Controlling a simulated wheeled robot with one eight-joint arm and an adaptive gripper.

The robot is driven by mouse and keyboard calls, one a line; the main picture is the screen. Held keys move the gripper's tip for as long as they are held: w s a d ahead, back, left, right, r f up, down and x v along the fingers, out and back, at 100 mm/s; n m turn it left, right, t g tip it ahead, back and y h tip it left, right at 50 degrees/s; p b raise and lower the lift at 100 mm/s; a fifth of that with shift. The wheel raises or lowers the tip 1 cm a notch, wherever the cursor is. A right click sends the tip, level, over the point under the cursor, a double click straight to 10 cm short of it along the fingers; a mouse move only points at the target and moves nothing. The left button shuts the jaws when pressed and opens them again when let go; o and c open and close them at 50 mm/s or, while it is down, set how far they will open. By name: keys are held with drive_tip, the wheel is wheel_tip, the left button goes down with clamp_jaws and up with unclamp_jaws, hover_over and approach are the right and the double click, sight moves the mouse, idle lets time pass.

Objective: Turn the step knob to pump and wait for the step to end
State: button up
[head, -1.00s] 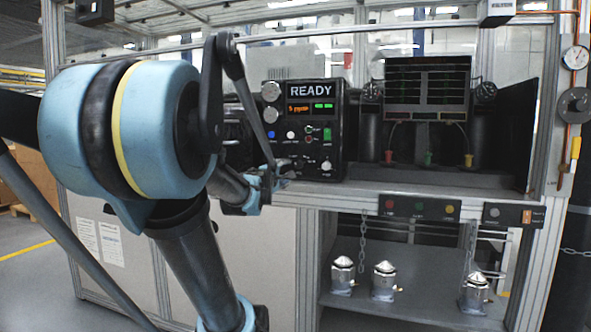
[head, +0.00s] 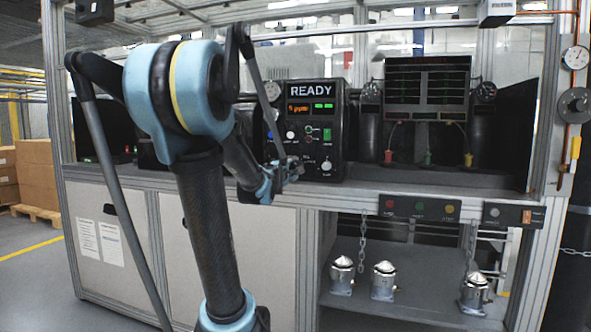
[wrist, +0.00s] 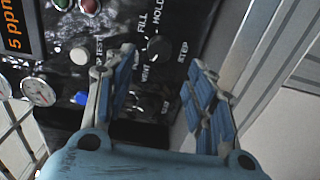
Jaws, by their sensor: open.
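The step knob (head: 326,165) is a small round knob low on the right of the black control panel (head: 336,110), whose sign reads READY. In the wrist view the knob (wrist: 159,47) shows dark grey, with printed labels including FILL, HOLD and VENT around it, and STEP to its right. Which label it points to is too small to tell. My gripper (wrist: 158,62) is open and empty, its blue-padded fingers apart to either side of the knob in the picture. Contact is not visible. In the head view my gripper (head: 288,174) is left of the knob.
A display (head: 298,107) shows orange text. Metal housings (head: 384,280) stand on the lower shelf.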

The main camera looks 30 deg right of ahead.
sight(299, 165)
drive_tip(key=shift+x, duration=3.6)
